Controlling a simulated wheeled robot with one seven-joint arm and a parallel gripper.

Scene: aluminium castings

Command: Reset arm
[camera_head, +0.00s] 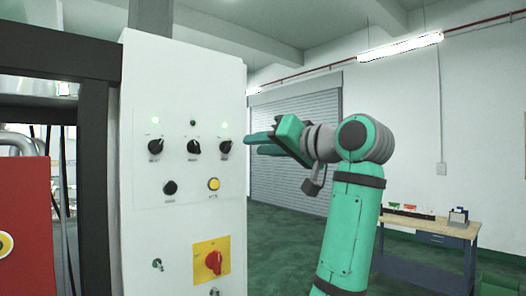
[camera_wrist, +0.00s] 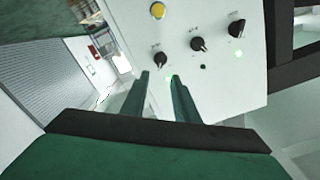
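My gripper (camera_head: 247,142) is held level in front of the white control cabinet (camera_head: 187,80), at the height of its upper row of controls. Its green fingers point left, a short way right of the right black knob (camera_head: 226,147). In the wrist view my gripper (camera_wrist: 160,75) has its two fingers apart with nothing between them. The right knob (camera_wrist: 160,58) shows just beyond the fingertips, and a lit green lamp (camera_wrist: 168,79) shows through the gap. The fingers look clear of the knob.
The cabinet also bears a yellow button (camera_head: 214,184) and a red rotary switch (camera_head: 213,262) on a yellow plate. A workbench (camera_head: 425,222) stands at the right. A roller shutter (camera_head: 295,150) is behind my arm, with open green floor before it.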

